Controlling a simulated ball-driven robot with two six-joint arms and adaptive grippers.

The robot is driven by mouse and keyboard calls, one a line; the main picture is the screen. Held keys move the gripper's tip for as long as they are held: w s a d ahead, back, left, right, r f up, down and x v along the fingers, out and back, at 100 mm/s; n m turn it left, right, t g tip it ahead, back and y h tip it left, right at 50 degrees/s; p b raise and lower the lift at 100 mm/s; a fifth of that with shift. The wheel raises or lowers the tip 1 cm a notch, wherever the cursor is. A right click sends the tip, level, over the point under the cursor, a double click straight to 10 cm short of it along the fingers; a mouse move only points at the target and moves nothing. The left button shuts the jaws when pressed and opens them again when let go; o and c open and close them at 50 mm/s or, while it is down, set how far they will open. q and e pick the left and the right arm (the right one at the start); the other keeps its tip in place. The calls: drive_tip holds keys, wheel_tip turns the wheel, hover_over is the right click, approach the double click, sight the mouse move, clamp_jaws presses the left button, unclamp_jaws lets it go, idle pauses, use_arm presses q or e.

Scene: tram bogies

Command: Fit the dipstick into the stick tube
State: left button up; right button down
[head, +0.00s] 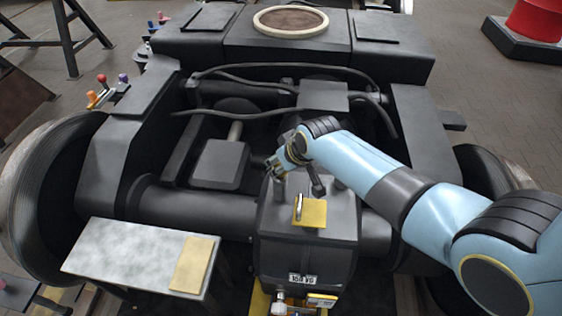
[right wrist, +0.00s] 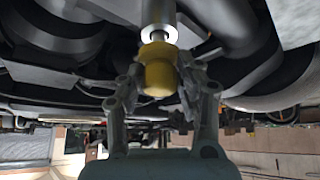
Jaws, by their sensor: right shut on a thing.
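My right gripper (head: 276,168) is low over the dark gearbox housing (head: 275,225), its fingers mostly hidden by my own wrist in the head view. In the right wrist view the gripper (right wrist: 160,85) is shut on the dipstick's yellow grip (right wrist: 158,72). A bright ring and a grey metal cylinder (right wrist: 158,14) lie in line with the grip, just beyond it. I cannot tell whether the cylinder is the stick tube, or whether the stick is inside it. My left gripper is not in view.
A yellow plate (head: 312,213) lies on the housing. A pale table (head: 120,255) with a tan pad (head: 192,264) stands at the lower left. Dark hoses (head: 240,112) and a cross tube (head: 190,205) run close to my arm. Wheels flank the frame.

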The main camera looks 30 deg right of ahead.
drive_tip(key=shift+f+b, duration=0.75)
drive_tip(key=shift+f, duration=0.35)
drive_tip(key=c, duration=0.8)
unclamp_jaws()
drive_tip(key=shift+r, duration=0.15)
drive_tip(key=v, duration=1.1)
drive_tip(key=shift+s+r, duration=0.3)
drive_tip(key=shift+d, duration=0.1)
